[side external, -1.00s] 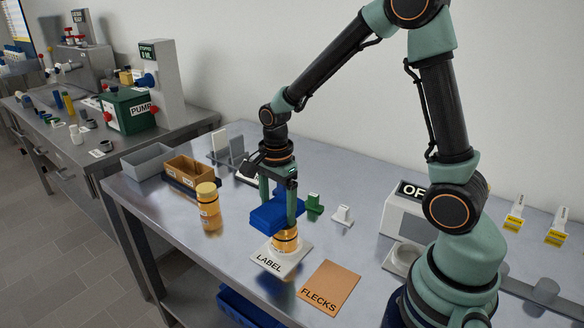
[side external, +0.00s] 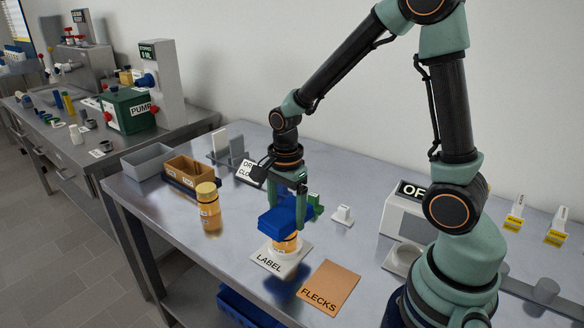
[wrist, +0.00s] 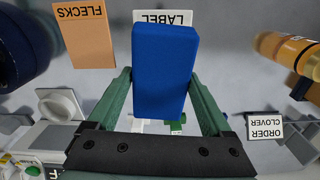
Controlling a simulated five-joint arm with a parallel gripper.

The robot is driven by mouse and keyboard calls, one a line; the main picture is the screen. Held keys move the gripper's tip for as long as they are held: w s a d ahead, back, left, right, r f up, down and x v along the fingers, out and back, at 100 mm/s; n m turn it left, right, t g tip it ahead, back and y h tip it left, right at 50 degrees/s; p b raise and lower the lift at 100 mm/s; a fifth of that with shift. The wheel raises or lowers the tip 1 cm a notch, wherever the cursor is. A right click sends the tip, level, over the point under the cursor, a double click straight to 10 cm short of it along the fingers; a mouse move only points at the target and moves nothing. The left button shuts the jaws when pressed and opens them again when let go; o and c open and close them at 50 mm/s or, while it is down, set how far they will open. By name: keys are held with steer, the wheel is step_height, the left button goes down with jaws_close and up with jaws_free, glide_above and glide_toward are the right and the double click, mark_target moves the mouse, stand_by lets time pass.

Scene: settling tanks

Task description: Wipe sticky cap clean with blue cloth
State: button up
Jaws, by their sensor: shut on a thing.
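The blue cloth (side external: 283,222) is a folded block, held between the fingers of my gripper (side external: 292,202). In the wrist view the cloth (wrist: 165,70) fills the space between both green fingers. An amber jar (side external: 287,244) stands upright on the white LABEL pad (side external: 268,262), directly below the cloth. The cloth hides the jar's top, so its cap does not show. I cannot tell whether cloth and cap touch. A second amber jar (side external: 209,208) with a yellowish cap stands upright to the left; it also shows in the wrist view (wrist: 290,55).
An orange FLECKS card (side external: 328,288) lies right of the LABEL pad. A brown bin (side external: 188,172) and a grey bin (side external: 147,162) are at the left. A small white stoppered piece (side external: 342,215) and a green one stand behind. A white box (side external: 402,215) stands at right.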

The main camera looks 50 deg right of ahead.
steer(key=shift+s, duration=0.5)
steer(key=shift+w+r, duration=0.1)
steer(key=shift+w, duration=1.5)
steer(key=shift+s, duration=1.6)
steer(key=shift+r, duration=4.05)
